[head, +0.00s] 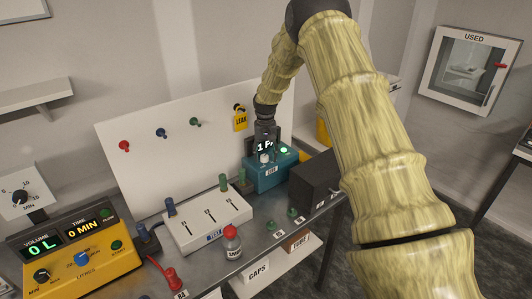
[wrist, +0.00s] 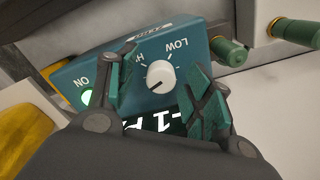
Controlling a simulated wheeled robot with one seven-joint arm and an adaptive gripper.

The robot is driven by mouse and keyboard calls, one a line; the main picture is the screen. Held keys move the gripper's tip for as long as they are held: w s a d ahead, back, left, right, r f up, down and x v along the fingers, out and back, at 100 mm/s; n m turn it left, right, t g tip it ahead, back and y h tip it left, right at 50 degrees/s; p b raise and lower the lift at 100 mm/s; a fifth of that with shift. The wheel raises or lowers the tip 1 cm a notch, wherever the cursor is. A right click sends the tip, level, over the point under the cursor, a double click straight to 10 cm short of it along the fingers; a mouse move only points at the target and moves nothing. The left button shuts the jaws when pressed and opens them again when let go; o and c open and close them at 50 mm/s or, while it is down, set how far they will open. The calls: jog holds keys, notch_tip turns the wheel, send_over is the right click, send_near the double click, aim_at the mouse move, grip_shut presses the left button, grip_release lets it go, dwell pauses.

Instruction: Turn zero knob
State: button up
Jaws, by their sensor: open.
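The white round knob (wrist: 160,76) sits on top of a teal box (head: 262,180), between printed HI and LOW marks. In the head view the knob (head: 264,158) shows just below my gripper (head: 265,139). In the wrist view my gripper (wrist: 163,82) is open, with one green-padded finger on each side of the knob. Gaps show between the pads and the knob, so it is not held. The box's lit display (wrist: 157,122) reads about -1 Pa, partly hidden by my gripper. A green lamp (wrist: 87,97) glows beside the word ON.
A dark box (head: 314,182) stands close right of the teal box. Green fittings (wrist: 300,32) stick out beside it. A white valve panel (head: 205,222), a small red-capped bottle (head: 232,243) and a yellow console (head: 75,255) stand left. A backboard (head: 150,170) rises behind.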

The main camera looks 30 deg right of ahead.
jog(key=shift+w+a+f, duration=0.1)
jog(key=shift+w+f, duration=0.65)
jog(key=shift+w, duration=0.1)
jog(key=shift+r, duration=0.15)
jog(key=shift+s+r, duration=0.35)
jog(key=shift+s, duration=0.3)
jog(key=shift+s+d, duration=0.2)
jog(key=shift+d, duration=0.05)
jog(key=shift+c, duration=1)
jog(key=shift+w+a+f, duration=0.2)
jog(key=shift+w+f, duration=0.05)
jog(key=shift+w, duration=0.2)
jog(key=c, duration=0.8)
jog(key=shift+s+d, duration=0.1)
